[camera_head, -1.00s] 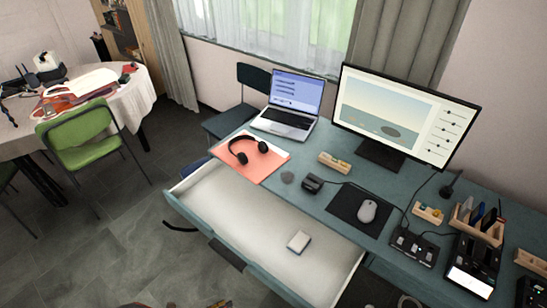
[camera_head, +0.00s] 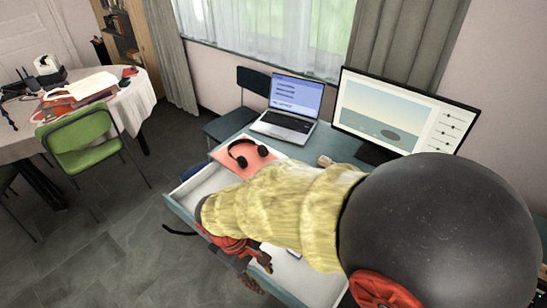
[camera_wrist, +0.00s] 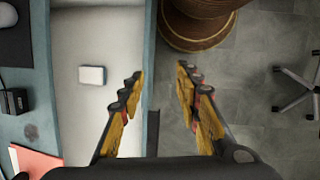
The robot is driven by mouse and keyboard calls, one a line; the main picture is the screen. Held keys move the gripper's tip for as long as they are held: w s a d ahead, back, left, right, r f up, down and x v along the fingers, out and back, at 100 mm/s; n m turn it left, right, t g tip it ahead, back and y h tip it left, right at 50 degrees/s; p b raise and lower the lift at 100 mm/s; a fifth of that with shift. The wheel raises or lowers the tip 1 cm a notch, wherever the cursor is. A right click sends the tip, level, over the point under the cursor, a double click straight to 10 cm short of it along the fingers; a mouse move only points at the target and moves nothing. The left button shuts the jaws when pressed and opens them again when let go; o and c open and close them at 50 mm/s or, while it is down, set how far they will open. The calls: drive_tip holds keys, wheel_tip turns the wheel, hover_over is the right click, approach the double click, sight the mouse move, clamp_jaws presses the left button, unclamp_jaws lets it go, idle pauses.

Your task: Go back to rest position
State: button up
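My gripper (camera_wrist: 160,72) is open and empty in the wrist view, its two fingers spread apart. The left finger overlaps the open drawer (camera_wrist: 112,35) and the right finger shows over the floor. In the head view my gripper (camera_head: 258,262) is at the front of the drawer (camera_head: 207,184), partly hidden by my arm. My arm covers much of the desk there. A small white box (camera_wrist: 91,75) lies in the drawer, left of the fingers in the wrist view.
The desk holds a laptop (camera_head: 288,105), a monitor (camera_head: 398,115) and headphones (camera_head: 247,153) on a pink folder (camera_head: 230,160). A green chair (camera_head: 80,140) and a round table (camera_head: 128,100) stand left. A round brown object (camera_wrist: 197,25) stands on the floor. Floor is clear between chair and desk.

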drive_tip(key=s+d+r+m+t+y, duration=0.3)
drive_tip(key=d+r+m+t, duration=0.3)
drive_tip(key=d+r+m, duration=0.5)
drive_tip(key=d+r, duration=0.9)
drive_tip(key=d, duration=0.2)
drive_tip(key=shift+d+r, duration=0.15)
